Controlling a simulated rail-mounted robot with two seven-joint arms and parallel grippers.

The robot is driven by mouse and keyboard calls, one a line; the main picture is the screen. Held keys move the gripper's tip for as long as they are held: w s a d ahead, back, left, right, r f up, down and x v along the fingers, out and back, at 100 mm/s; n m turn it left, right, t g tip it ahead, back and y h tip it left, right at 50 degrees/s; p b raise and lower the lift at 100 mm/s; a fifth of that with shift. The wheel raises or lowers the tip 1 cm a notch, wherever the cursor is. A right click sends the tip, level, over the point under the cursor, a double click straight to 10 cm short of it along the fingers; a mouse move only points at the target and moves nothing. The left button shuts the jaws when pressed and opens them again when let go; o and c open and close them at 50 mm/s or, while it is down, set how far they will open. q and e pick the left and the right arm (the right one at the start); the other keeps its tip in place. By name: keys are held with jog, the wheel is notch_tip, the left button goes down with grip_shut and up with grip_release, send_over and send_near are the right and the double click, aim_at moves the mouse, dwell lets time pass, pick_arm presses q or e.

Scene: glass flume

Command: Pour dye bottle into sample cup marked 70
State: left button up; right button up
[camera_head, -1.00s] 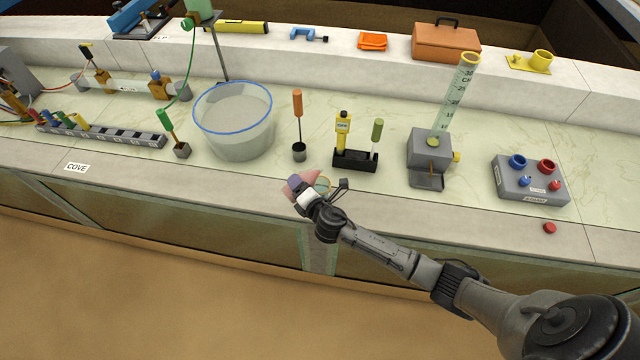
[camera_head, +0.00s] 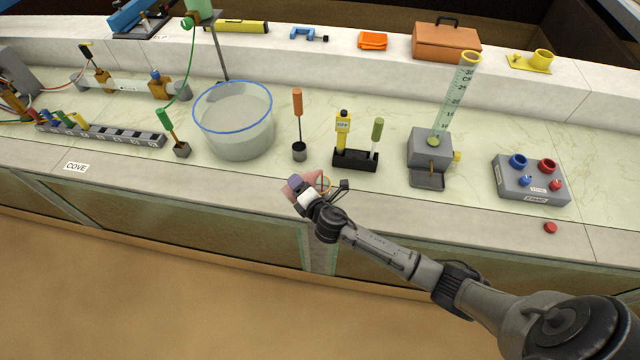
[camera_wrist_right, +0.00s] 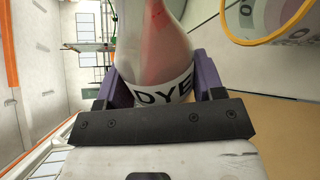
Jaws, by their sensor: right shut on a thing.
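My right gripper (camera_head: 301,184) is shut on the dye bottle (camera_wrist_right: 163,50), with its purple fingers on both sides of the "DYE" label in the right wrist view. The bottle is clear with red-pink liquid lying along its right side there, so it is tipped over; it shows pink in the head view (camera_head: 313,181). A cup with a yellow-orange rim (camera_wrist_right: 262,43) is just beyond the bottle's side in the wrist view. In the head view its rim (camera_head: 329,186) is partly hidden by my gripper. No 70 mark is readable. My left gripper is not in view.
Behind are a blue-rimmed basin (camera_head: 235,140), an orange-handled tool (camera_head: 298,120), a black holder (camera_head: 355,159) and a grey box (camera_head: 429,150) with a graduated tube. A control box (camera_head: 531,182) stands right. The front ledge (camera_head: 450,210) is mostly clear.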

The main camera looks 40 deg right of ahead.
jog(key=shift+w, duration=0.1)
dwell(0.7)
jog(key=shift+a+f, duration=0.1)
jog(key=shift+f+m, duration=0.1)
jog(key=shift+m, duration=0.2)
dwell(0.3)
jog(key=shift+f+b, duration=0.1)
jog(key=shift+b, duration=0.2)
